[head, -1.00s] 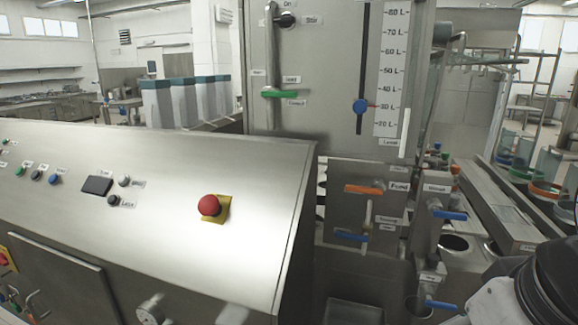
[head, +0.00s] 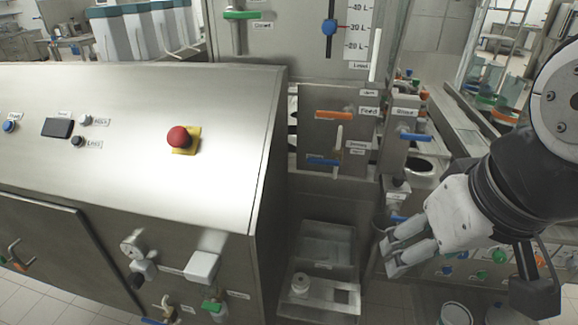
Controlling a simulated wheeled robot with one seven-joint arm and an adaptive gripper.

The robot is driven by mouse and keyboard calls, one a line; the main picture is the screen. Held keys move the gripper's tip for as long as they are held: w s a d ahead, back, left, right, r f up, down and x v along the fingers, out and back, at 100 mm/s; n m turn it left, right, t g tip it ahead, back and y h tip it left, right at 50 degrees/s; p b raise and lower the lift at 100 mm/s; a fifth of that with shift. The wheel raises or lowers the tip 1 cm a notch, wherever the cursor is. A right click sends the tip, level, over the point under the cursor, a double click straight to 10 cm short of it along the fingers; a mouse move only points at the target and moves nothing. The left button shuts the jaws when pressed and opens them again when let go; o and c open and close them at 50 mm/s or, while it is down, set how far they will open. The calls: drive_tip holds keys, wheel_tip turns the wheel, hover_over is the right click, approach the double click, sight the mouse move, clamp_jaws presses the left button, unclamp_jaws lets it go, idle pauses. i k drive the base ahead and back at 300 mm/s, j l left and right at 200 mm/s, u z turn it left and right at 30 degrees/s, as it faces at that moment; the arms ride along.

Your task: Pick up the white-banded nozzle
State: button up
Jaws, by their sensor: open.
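My gripper (head: 388,255) is at the right of the head view, with its pale fingers pointing left. It is open and nothing shows between the fingers. It is to the right of the steel trays and in front of the valve block. A small whitish round piece (head: 300,284) stands in the lower steel tray (head: 345,311), left of my gripper and apart from it. I cannot tell whether this piece is a nozzle or has a white band. No nozzle with a clear white band can be made out elsewhere.
The steel control cabinet (head: 140,110) with a red emergency button (head: 178,138) fills the left. Valves with an orange handle (head: 333,115) and a blue handle (head: 415,137) stand behind the trays. Several coloured caps line a steel panel (head: 490,262) below my arm.

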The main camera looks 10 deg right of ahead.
sight(300, 288)
drive_tip(key=l+u, duration=0.3)
drive_tip(key=l, duration=0.15)
drive_tip(key=l+u, duration=0.3)
drive_tip(key=l, duration=0.15)
drive_tip(key=k+l+u, duration=0.15)
drive_tip(key=l+u, duration=0.15)
drive_tip(key=k+l+u, duration=0.15)
drive_tip(key=l+u, duration=0.15)
drive_tip(key=l, duration=0.2)
